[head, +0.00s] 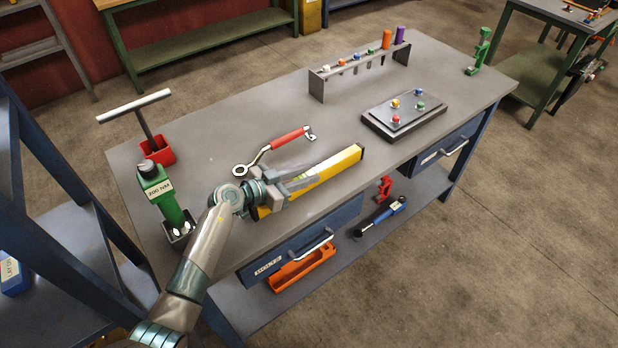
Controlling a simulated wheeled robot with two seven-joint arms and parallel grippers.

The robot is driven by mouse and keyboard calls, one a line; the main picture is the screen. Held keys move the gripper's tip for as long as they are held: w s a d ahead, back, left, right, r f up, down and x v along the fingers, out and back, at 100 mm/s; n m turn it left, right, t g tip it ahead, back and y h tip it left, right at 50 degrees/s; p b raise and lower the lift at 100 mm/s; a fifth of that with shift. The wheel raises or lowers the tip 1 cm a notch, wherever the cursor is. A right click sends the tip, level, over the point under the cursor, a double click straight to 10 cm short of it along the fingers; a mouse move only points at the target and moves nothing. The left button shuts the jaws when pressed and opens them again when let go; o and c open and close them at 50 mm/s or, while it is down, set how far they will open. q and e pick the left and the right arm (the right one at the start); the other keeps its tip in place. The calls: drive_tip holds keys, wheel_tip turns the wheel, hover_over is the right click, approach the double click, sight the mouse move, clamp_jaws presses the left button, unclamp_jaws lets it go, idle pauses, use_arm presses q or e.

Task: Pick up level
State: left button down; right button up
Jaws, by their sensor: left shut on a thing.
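The level (334,170) is a long yellow bar with a dark end cap, lying along the front part of the grey workbench top. My left gripper (300,183) comes in from the lower left and is shut on the level near its middle. The gripper hides part of the level, and a short yellow piece shows below the wrist. I cannot tell whether the level touches the bench or is just above it. My right gripper is not in view.
A red-handled wrench (285,140) lies just behind the level. A green 200 NM tool (163,192) and a red holder (156,154) stand at left. A dark plate with colored knobs (404,118) and a rack (352,70) are at right.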

use_arm(q)
drive_tip(key=shift+r, duration=0.25)
drive_tip(key=shift+r, duration=0.65)
wheel_tip(320, 180, up, 3)
drive_tip(key=shift+f, duration=0.2)
drive_tip(key=s+d+r, duration=0.2)
drive_tip(key=d+r, duration=0.1)
drive_tip(key=d, duration=0.2)
drive_tip(key=s+d+r+b, duration=0.1)
drive_tip(key=s+d+r, duration=0.1)
drive_tip(key=d, duration=0.3)
drive_tip(key=shift+s+d+r, duration=0.35)
drive_tip(key=shift+d+r, duration=0.05)
drive_tip(key=shift+r, duration=0.5)
drive_tip(key=shift+a, duration=0.1)
